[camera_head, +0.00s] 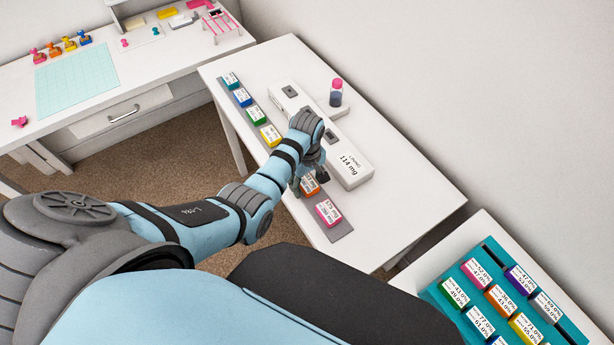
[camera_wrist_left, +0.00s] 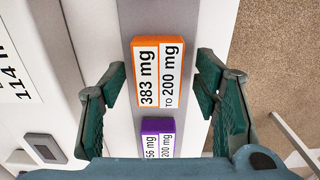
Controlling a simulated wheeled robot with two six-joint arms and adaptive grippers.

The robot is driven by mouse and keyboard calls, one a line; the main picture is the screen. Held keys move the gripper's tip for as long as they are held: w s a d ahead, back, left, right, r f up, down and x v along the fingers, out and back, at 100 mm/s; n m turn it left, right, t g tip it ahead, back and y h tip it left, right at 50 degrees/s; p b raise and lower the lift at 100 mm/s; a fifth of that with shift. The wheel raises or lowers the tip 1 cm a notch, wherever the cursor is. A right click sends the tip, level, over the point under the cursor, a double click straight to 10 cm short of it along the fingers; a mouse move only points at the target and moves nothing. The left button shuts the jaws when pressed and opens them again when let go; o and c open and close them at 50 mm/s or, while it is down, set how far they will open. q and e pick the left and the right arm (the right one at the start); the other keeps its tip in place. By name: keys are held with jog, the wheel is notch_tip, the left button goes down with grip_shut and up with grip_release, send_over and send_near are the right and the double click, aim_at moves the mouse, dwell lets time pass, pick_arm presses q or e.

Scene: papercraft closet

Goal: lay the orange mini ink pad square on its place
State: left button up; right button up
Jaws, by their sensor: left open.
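The orange mini ink pad (camera_head: 311,184) lies on the grey strip (camera_head: 343,231) on the white table, label up. In the left wrist view the orange pad (camera_wrist_left: 146,41) lies roughly in line with the strip (camera_wrist_left: 150,12). My left gripper (camera_head: 308,178) is open above it; in the left wrist view the fingers (camera_wrist_left: 163,80) stand on either side of the pad, with gaps showing. A purple pad (camera_wrist_left: 152,125) lies beside it on the strip, hidden by the gripper in the head view. My right gripper is not in view.
A pink pad (camera_head: 328,211) lies at the strip's near end; yellow (camera_head: 270,135), green, blue and teal pads lie farther along. A white scale (camera_head: 352,172) reading 114 mg stands beside the strip. A teal tray (camera_head: 436,296) of labelled blocks is at lower right. The table's right side is clear.

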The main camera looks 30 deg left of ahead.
aim_at(307, 182)
pick_arm(q)
jog(key=shift+r, duration=0.45)
notch_tip(307, 182, up, 11)
jog(key=p, duration=0.3)
jog(key=shift+r, duration=0.15)
